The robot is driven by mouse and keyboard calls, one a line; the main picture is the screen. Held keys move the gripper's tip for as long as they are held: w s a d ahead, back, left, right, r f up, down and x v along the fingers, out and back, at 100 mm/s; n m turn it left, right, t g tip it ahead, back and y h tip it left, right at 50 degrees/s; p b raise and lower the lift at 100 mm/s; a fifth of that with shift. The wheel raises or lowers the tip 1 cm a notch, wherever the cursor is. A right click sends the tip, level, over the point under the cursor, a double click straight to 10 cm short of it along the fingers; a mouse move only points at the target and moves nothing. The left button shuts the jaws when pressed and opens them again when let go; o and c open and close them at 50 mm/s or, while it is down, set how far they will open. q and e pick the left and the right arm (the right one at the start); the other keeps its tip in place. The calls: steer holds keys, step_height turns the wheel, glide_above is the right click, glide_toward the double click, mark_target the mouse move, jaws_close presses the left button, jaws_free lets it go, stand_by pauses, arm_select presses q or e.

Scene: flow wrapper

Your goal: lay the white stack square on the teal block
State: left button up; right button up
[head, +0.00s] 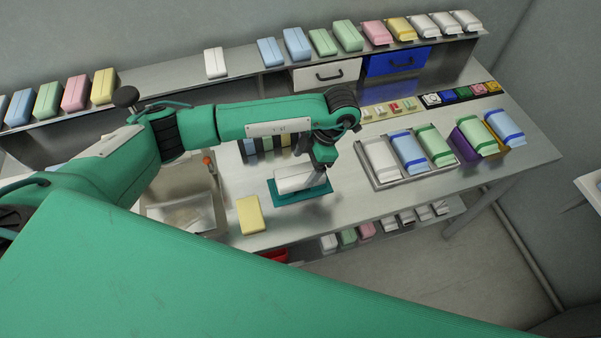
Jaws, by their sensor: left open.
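The white stack (292,180) lies on top of the teal block (303,197) near the middle of the table. The teal block shows as a rim around it, widest along the front. The stack looks roughly in line with the block, but my gripper hides its right end, so I cannot tell if it is exactly square. My left gripper (319,179) points down at the right end of the stack, with its jaws open. I cannot tell whether a finger touches the stack. My right gripper is not in view.
A grey tray (377,183) with banded stacks stands to the right. A back shelf (190,69) holds several coloured packs. Bare table lies between block and tray.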

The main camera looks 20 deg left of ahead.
arm_select(q)
steer(key=b+v, duration=0.1)
steer(key=v, duration=0.8)
steer(key=shift+r, duration=0.15)
